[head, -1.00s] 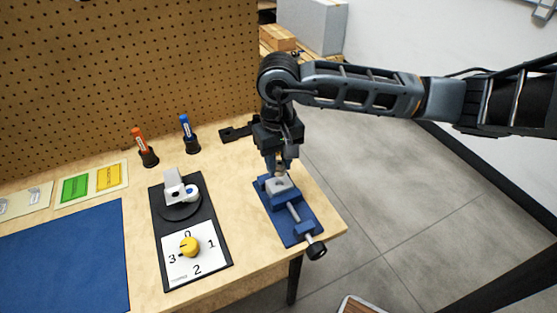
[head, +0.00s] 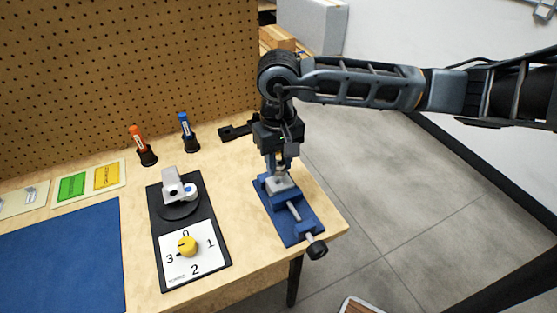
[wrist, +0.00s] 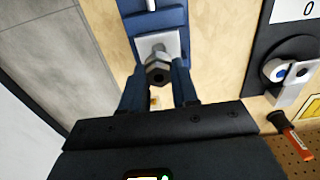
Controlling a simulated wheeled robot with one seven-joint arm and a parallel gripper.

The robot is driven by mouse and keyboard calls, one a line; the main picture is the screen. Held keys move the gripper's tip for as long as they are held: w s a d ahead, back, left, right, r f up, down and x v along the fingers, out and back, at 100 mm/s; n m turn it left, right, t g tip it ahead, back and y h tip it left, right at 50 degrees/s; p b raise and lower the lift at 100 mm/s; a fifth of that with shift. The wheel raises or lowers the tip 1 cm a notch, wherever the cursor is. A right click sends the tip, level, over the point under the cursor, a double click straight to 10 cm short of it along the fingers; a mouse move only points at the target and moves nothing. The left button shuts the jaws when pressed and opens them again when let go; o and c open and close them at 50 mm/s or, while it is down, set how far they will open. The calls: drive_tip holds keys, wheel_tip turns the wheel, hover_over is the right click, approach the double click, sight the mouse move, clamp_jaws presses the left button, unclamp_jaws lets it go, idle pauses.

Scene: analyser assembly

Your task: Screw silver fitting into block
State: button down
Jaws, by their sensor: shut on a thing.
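The silver fitting (wrist: 158,72) is a hex-shaped metal piece with a dark hole in its end, seen between my gripper's fingers in the wrist view. My gripper (wrist: 158,90) is shut on it. In the head view my gripper (head: 280,170) points straight down over the block (head: 283,187). The light grey block (wrist: 171,42) is held in a blue vise (head: 297,220). The fitting stands upright at the block's top face. How deep it sits in the block is hidden.
Left of the vise stands a black panel (head: 221,255) with a yellow knob (head: 187,245) and a white device (head: 172,184). An orange marker (head: 138,139) and a blue marker (head: 185,125) stand behind. A pegboard (head: 120,70) backs the table. The table's right edge is close to the vise.

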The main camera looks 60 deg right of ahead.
drive_tip(key=shift+f+b, duration=1.5)
drive_tip(key=shift+b, duration=2.3)
idle(2.0)
drive_tip(key=shift+f+m+b, duration=0.15)
drive_tip(key=shift+m+b, duration=0.5)
drive_tip(key=shift+m, duration=0.35)
drive_tip(key=shift+r+m+b, duration=0.2)
drive_tip(key=shift+m+b, duration=0.15)
drive_tip(key=shift+m, duration=0.65)
drive_tip(key=shift+f, duration=0.1)
drive_tip(key=shift+s+d+f+m+b, duration=0.1)
drive_tip(key=shift+m+b, duration=0.7)
drive_tip(key=shift+m, duration=0.3)
drive_tip(key=shift+r+m+b, duration=0.2)
drive_tip(key=shift+m+b, duration=0.1)
drive_tip(key=shift+m, duration=0.6)
